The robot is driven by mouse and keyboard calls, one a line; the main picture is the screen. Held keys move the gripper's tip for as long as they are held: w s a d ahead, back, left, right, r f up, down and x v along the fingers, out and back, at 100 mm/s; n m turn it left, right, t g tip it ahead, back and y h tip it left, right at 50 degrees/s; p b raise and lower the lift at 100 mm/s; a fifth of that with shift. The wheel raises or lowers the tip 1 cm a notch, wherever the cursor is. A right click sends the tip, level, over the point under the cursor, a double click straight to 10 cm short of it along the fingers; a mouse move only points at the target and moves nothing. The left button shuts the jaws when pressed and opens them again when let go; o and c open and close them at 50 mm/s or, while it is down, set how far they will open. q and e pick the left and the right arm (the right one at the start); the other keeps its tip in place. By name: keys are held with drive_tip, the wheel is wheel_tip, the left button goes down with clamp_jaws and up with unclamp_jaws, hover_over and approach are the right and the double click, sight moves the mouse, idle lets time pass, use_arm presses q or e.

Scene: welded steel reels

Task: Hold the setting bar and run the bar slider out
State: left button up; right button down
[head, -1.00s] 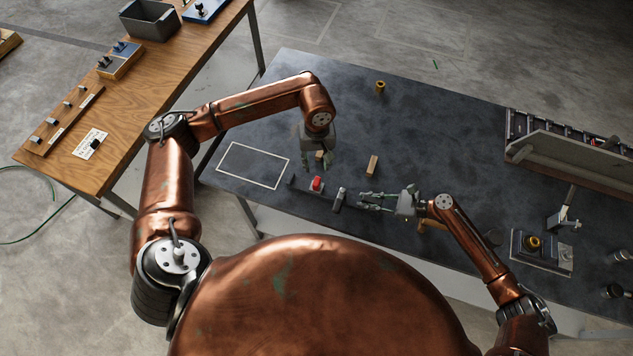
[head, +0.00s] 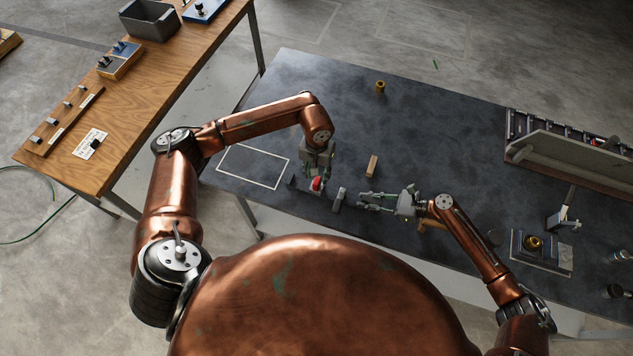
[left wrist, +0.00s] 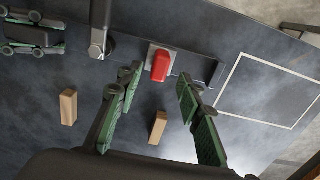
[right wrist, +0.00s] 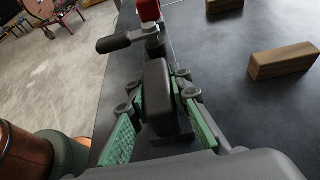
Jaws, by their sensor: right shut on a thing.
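The dark setting bar (head: 304,189) lies along the near edge of the dark table. Its red slider (head: 317,184) sits on a light grey base and also shows in the left wrist view (left wrist: 160,66). My left gripper (head: 318,178) is just above the slider. In the left wrist view its fingers (left wrist: 159,85) are apart, with the slider beyond and between their tips. My right gripper (head: 372,202) is shut on the bar's right end, a dark block (right wrist: 160,92) between its fingers in the right wrist view. A grey upright handle (head: 339,199) stands on the bar between the grippers.
Wooden blocks lie behind the bar, one (head: 372,166) clear in the head view. A white rectangle outline (head: 254,167) is left of the bar. A device with a yellow ring (head: 534,243) and a rack (head: 570,155) are at right. The middle back of the table is mostly clear.

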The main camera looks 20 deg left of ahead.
sight(317, 181)
use_arm(q)
drive_tip(key=shift+f, duration=2.55)
clamp_jaws()
